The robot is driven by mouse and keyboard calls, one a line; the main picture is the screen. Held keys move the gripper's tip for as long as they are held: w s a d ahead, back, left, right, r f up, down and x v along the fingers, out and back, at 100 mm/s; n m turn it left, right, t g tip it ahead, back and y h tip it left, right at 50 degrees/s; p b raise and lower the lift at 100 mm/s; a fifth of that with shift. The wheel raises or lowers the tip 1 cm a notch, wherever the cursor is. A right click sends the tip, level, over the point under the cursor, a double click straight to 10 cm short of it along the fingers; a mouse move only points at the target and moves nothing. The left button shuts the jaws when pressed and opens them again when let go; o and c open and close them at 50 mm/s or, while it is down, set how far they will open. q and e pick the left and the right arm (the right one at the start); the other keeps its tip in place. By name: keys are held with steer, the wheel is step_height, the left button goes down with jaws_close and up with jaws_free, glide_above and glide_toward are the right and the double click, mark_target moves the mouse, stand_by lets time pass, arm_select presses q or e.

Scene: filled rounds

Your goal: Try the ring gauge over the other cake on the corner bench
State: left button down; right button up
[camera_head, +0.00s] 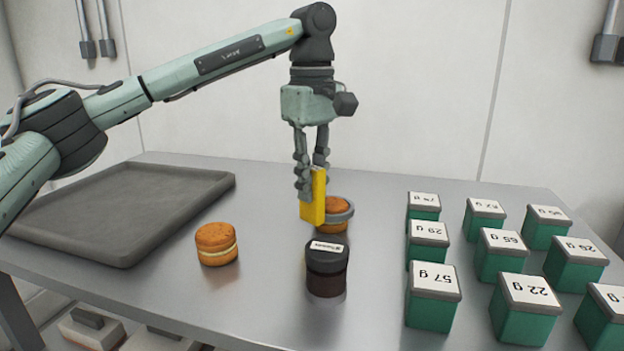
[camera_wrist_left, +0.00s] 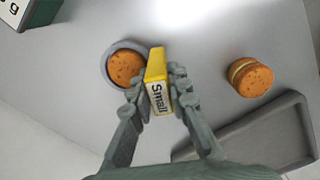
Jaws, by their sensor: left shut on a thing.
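My left gripper (camera_head: 313,180) is shut on the yellow handle (camera_head: 315,200) of the ring gauge; the wrist view shows "Small" on the handle (camera_wrist_left: 157,85). The gauge's grey ring (camera_head: 342,216) is around the upper part of an orange-brown filled cake (camera_head: 331,229), whose top shows inside it. The cake's lower part shows below the ring; whether they touch I cannot tell. In the wrist view this cake (camera_wrist_left: 125,67) also sits within the ring. The other filled cake (camera_head: 217,244), with a pale filling, stands uncovered to the left. My right gripper is not in view.
A dark round container (camera_head: 327,270) with a labelled black top stands just in front of the gauge. Several green boxes (camera_head: 433,310) with gram labels fill the right side. An empty grey tray (camera_head: 125,255) lies at the left. Bench (camera_head: 270,180) is clear behind the cakes.

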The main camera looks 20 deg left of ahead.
arm_select(q)
steer(key=shift+f+b, duration=0.65)
steer(key=shift+f, duration=0.85)
stand_by(1.1)
steer(key=shift+r+p, duration=1.15)
steer(key=shift+r, duration=0.2)
steer(key=shift+r+p, duration=0.35)
steer(key=shift+r, duration=3.2)
